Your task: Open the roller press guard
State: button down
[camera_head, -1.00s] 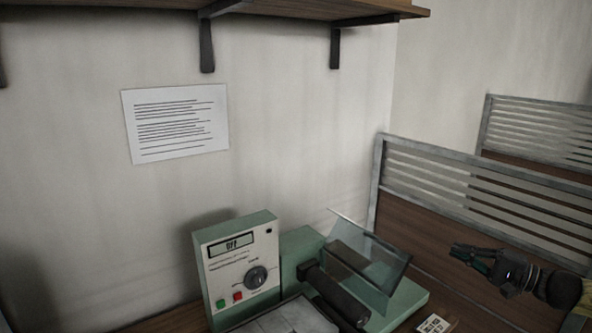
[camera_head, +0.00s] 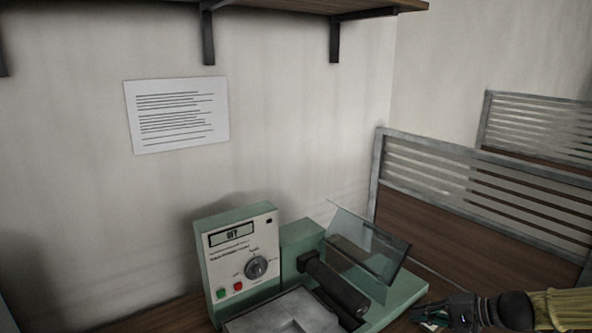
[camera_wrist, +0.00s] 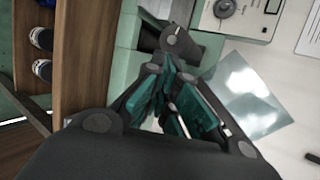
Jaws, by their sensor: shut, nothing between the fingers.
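The roller press (camera_head: 405,291) is a green machine with a dark roller (camera_head: 337,287) at the lower middle of the head view. Its guard (camera_head: 362,250) is a clear panel standing tilted above and behind the roller. In the wrist view the guard (camera_wrist: 247,97) lies right of my fingers and the dark roller end (camera_wrist: 181,42) just beyond them. My gripper (camera_head: 425,312) is right of the press in the head view, its fingers pointing left. In the wrist view my gripper (camera_wrist: 168,72) is shut and empty. I cannot tell whether it touches the press.
The control box (camera_head: 238,262) reads OFF and has a dial and green and red buttons. A grey plate (camera_head: 280,312) lies before the roller. A slatted partition (camera_head: 480,190) stands behind at right. Shelves with shoes (camera_wrist: 41,70) show at left in the wrist view.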

jog(key=s+a+f+n+g+h+b, duration=0.15)
jog(key=s+f, duration=0.25)
jog(key=f, duration=0.4)
jog(key=s+a+f+g+h, duration=0.2)
jog(key=s+a+f, duration=0.15)
jog(key=f, duration=0.35)
jog(key=s+a+f+n+g+h+b, duration=0.1)
jog(key=s+a+f+n+h+b, duration=0.1)
jog(key=s+f, duration=0.9)
jog(key=s+a+f+n+g+h+b, duration=0.2)
jog(key=s+f+n+h+b, duration=0.2)
jog(key=s+f, duration=0.7)
jog(key=s+n, duration=0.1)
jog(key=s, duration=0.6)
jog(key=shift+f+h, duration=0.35)
jog(key=shift+f, duration=0.05)
jog(key=c, duration=2.2)
grip_release()
jog(key=shift+s+a+f, duration=0.1)
jog(key=shift+s+a, duration=0.1)
jog(key=shift+s, duration=0.1)
jog(key=o, duration=0.4)
jog(key=shift+s+n, duration=0.1)
jog(key=shift+n, duration=0.15)
jog(key=shift+c, duration=0.2)
jog(key=shift+s, duration=0.1)
